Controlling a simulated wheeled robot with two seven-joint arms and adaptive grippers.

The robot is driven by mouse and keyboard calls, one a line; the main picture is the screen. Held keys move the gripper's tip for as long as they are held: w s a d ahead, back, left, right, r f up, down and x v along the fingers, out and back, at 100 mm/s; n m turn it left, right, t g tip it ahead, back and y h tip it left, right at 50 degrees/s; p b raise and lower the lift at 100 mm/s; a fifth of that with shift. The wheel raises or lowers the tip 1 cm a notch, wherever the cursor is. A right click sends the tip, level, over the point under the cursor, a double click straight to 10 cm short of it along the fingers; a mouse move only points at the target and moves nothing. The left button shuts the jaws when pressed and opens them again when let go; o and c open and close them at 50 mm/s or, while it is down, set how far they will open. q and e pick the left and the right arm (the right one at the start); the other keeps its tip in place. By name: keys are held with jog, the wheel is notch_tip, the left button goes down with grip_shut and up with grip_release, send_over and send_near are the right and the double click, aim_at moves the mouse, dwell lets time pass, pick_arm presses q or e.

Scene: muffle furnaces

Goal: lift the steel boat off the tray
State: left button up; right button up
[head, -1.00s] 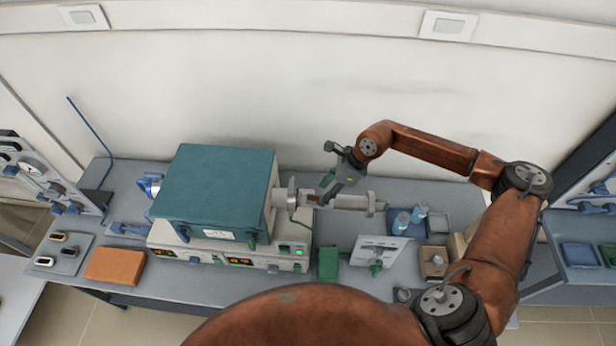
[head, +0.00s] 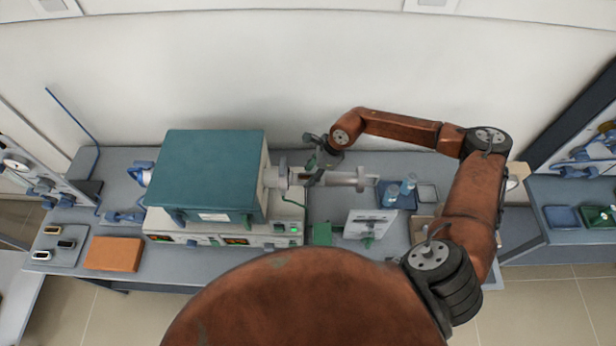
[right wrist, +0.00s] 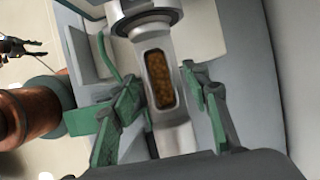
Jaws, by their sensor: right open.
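The steel boat (right wrist: 162,80) is a narrow rounded trough full of brown grains, seen from above in the right wrist view. It lies on the pale metal tray (right wrist: 178,138), a narrow channel that also shows in the head view (head: 345,179), sticking out from the furnace's right side. My right gripper (right wrist: 163,92) is open, its green fingers on either side of the boat with gaps to it. In the head view the right gripper (head: 318,165) is over the tray's furnace end and hides most of the boat. A small dark gripper-like shape (right wrist: 22,46), probably my left gripper, shows far off.
The teal-topped furnace (head: 207,175) stands left of the tray, its round collar (right wrist: 145,17) close to the boat. A white panel (head: 366,224) stands in front of the tray. A blue tray (head: 409,203) with bottles is to the right. The wall is behind.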

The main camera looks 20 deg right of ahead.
jog(key=shift+c, duration=0.2)
grip_shut()
dwell(0.3)
jog(key=shift+r, duration=0.1)
